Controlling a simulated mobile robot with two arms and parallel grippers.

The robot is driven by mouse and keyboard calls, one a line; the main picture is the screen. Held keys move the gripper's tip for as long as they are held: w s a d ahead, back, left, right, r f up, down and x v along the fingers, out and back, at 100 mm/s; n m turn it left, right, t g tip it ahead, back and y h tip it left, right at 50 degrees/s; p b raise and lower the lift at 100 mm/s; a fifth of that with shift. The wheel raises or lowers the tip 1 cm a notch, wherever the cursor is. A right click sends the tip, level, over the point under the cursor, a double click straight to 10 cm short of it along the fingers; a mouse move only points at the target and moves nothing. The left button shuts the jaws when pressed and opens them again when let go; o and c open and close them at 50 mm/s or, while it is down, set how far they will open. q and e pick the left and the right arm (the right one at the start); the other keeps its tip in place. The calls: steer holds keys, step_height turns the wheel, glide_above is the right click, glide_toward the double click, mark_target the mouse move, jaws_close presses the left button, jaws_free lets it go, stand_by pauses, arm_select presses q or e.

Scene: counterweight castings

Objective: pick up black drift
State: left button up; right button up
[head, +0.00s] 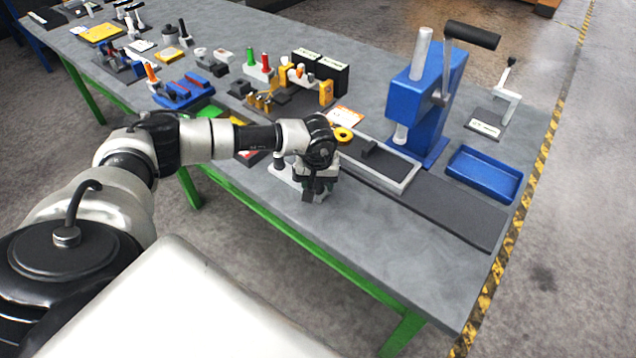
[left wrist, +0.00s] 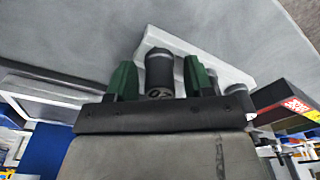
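A black cylinder (left wrist: 159,72), which looks like the black drift, stands at a pale grey block (left wrist: 205,52) in the left wrist view. My left gripper (left wrist: 160,68) has its green-sided fingers on either side of the cylinder, with a narrow gap visible on both sides. It appears open around it, not closed on it. Other grey cylinders (left wrist: 237,89) stand at the same block, to the right. In the head view my left gripper (head: 313,187) is low over the table's near edge, at the pale block (head: 286,181), and hides the drift. My right gripper is not in view.
A grey tray (head: 408,182), a blue arbor press (head: 432,110) and a blue tray (head: 485,172) are to the right on the table (head: 375,235). Yellow-and-black fixtures (head: 325,93) stand behind the gripper.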

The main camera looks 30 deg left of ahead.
arm_select(q)
steer(key=c, duration=0.7)
steer(key=shift+c, duration=0.3)
steer(key=shift+r, duration=0.15)
